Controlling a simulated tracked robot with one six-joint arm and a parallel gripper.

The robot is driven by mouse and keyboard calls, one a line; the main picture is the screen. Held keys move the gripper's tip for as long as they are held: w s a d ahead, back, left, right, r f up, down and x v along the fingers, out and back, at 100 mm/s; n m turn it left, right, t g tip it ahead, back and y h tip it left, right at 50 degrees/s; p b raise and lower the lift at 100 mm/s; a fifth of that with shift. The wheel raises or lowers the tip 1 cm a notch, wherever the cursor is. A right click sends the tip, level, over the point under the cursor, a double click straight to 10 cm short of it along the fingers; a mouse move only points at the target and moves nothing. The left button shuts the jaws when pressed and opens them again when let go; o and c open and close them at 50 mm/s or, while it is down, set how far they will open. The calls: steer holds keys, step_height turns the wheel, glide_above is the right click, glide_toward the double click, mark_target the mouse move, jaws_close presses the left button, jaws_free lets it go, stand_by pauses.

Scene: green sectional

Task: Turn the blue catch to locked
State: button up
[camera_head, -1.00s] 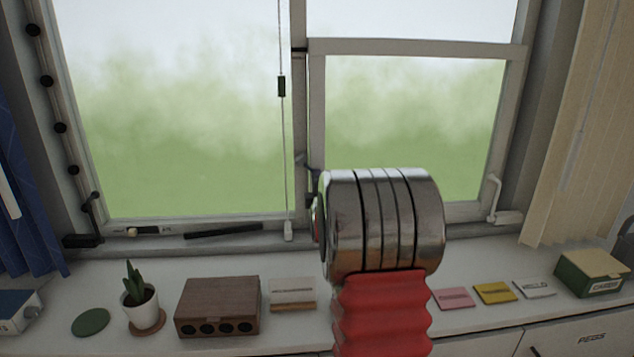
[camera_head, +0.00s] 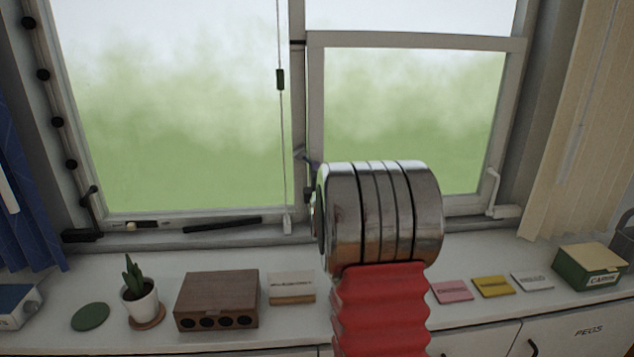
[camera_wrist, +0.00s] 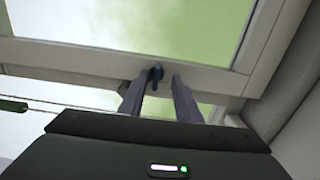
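The dark blue catch (camera_wrist: 154,74) sits on the pale window frame rail in the wrist view. My gripper (camera_wrist: 156,84) is open, with one finger on each side of the catch. A gap shows on both sides, wider on the right; whether either finger touches it, I cannot tell. In the head view a small bluish part, likely the catch (camera_head: 310,160), shows on the middle window post just above my metal wrist. My arm hides the gripper fingers there.
A blind cord (camera_head: 281,130) hangs left of the post. The sill below holds a potted plant (camera_head: 139,300), a brown box (camera_head: 217,292), small cards and a green box (camera_head: 590,269). A window handle (camera_head: 492,190) is at the right.

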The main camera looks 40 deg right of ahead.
steer(key=v, duration=1.3)
steer(key=shift+s+a, duration=0.3)
steer(key=s+a+f+m+g+y, duration=0.1)
steer(key=s+a+m+g+y, duration=0.15)
steer(key=a, duration=0.75)
steer(key=s+a+f+m+g+y, duration=0.1)
steer(key=s+a+m+y, duration=0.2)
steer(key=a, duration=0.8)
steer(key=s+a+f+m+g+y, duration=0.2)
steer(key=s+a+m+g, duration=0.1)
steer(key=s+a, duration=0.4)
steer(key=s+a+f+m+g+y, duration=0.2)
steer(key=s+a+m+g, duration=0.1)
steer(key=s+a, duration=0.5)
steer(key=s, duration=0.3)
